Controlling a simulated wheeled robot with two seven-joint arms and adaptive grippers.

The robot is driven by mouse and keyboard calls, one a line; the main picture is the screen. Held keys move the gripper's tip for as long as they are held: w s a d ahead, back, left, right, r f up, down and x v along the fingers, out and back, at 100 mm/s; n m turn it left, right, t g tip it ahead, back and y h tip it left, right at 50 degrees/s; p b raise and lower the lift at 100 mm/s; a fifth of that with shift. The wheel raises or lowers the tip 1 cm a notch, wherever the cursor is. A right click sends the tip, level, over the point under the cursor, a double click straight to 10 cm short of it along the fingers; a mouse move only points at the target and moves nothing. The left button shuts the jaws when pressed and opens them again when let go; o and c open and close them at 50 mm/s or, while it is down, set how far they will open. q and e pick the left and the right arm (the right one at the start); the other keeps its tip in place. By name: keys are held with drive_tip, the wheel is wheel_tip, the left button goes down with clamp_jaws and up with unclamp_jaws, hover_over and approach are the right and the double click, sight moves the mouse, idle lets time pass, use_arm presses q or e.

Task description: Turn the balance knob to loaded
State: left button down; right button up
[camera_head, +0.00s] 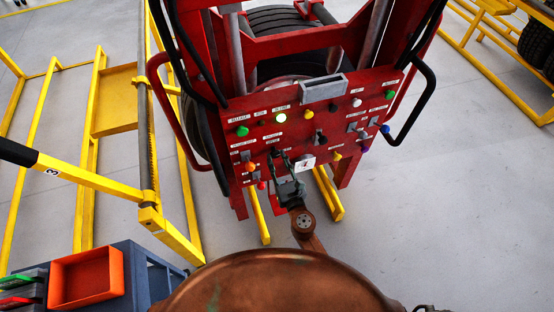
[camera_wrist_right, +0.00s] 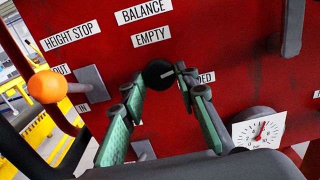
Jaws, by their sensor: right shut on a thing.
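The balance knob (camera_wrist_right: 157,74) is black and round on the red panel, under the labels BALANCE and EMPTY. A small light mark shows on its right part. A label at its right, partly hidden by a finger, shows the letters "DED". My right gripper (camera_wrist_right: 160,88) has its two green-padded fingers on either side of the knob, shut on it. In the head view my right gripper (camera_head: 284,172) is at the lower middle of the panel (camera_head: 330,125), and the knob there is too small and dark to make out clearly. My left gripper is in neither view.
An orange ball-ended lever (camera_wrist_right: 47,87) stands left of the knob, by HEIGHT STOP. A white dial gauge (camera_wrist_right: 259,131) is at lower right. Several coloured buttons and switches cover the panel. A yellow frame (camera_head: 90,150) and an orange bin (camera_head: 86,279) are at the left.

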drive_tip(key=c, duration=0.5)
drive_tip(key=shift+m, duration=1.2)
drive_tip(key=o, duration=1.1)
drive_tip(key=v, duration=1.2)
